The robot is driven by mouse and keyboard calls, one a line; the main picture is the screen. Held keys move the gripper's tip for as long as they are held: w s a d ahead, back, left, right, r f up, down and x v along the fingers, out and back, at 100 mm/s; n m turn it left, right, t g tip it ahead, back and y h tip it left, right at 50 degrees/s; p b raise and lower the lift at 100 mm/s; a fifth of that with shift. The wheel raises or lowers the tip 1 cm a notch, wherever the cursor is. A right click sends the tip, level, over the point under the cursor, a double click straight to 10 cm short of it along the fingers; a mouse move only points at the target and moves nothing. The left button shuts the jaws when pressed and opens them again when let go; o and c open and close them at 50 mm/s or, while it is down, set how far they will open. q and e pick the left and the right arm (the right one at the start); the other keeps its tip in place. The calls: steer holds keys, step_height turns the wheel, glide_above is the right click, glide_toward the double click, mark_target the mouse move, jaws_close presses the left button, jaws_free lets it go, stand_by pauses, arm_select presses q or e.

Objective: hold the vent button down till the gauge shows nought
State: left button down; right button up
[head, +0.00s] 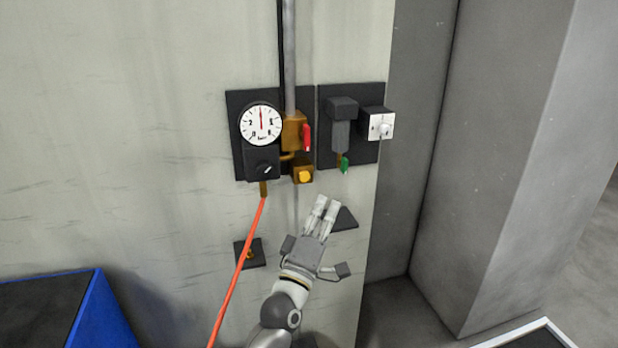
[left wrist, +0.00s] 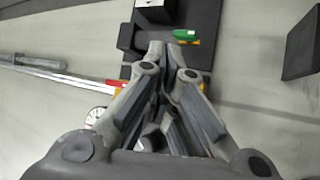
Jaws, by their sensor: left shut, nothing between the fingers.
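The gauge (head: 261,123) is a round white dial on a dark wall panel, and its red needle points straight up, between the printed marks. It also shows partly in the left wrist view (left wrist: 97,114). The vent button appears to be the yellow round button (head: 304,177) on a brass block below the red-handled valve. My left gripper (head: 327,203) is shut and empty, just below and right of the button, apart from it in the head view. In the left wrist view my fingers (left wrist: 168,50) hide the button. My right gripper is not in view.
A red lever (head: 306,138) sits above the button. To the right are a green-tipped fitting (head: 343,164) and a white switch box (head: 382,126). An orange hose (head: 238,268) hangs from the gauge block. A blue-edged bench (head: 100,310) stands lower left.

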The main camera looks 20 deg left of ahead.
mark_target(305, 176)
arm_select(q)
steer(key=shift+w+a, duration=0.1)
steer(key=w+a+b, duration=0.4)
steer(key=w, duration=0.3)
steer(key=shift+a+b, duration=0.35)
steer(key=shift+a, duration=0.05)
steer(key=shift+w, duration=0.1)
stand_by(1.4)
steer(key=shift+w+a, duration=0.25)
steer(key=shift+w, duration=0.1)
